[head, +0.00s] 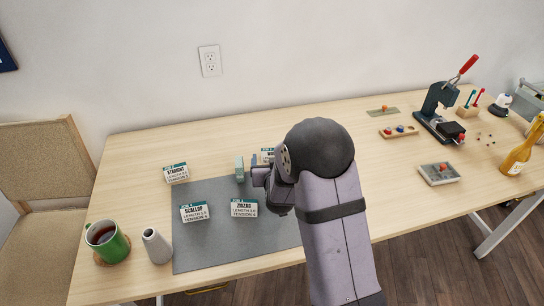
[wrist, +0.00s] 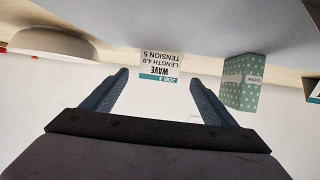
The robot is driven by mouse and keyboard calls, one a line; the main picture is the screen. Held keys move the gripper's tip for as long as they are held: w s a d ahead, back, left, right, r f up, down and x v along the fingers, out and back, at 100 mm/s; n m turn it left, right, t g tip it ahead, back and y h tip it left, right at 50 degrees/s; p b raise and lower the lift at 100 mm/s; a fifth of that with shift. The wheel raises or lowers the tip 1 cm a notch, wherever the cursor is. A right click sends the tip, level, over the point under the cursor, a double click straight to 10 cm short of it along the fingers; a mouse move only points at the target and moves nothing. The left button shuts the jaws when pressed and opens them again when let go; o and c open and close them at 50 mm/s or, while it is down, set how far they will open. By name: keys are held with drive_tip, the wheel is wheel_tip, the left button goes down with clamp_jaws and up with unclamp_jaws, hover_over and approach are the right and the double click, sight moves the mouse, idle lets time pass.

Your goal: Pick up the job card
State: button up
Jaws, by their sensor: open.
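Several white job cards with green top bands stand on the table. The WAVE card (wrist: 160,65) appears upside down in the wrist view, between and just beyond my fingertips. In the head view only a corner of a card (head: 267,154) shows behind my arm. My gripper (wrist: 159,77) is open and empty, its two blue-grey fingers to either side of the card in the picture. In the head view my gripper (head: 256,170) is partly hidden by my own wrist. I cannot tell the exact gap between fingers and card.
A teal dotted box (wrist: 240,82) stands close to the right finger in the wrist view. A grey mat (head: 205,244) holds the SCALLOP card (head: 194,212) and ZIGZAG card (head: 244,208); the STRAIGHT card (head: 176,173) stands behind. A mug (head: 112,243) and grey bottle (head: 156,246) stand front left.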

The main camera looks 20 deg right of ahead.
sight(272, 153)
drive_tip(key=shift+p+x, duration=0.6)
drive_tip(key=shift+x, duration=2.9)
drive_tip(key=shift+d, duration=0.1)
drive_tip(key=c, duration=1.1)
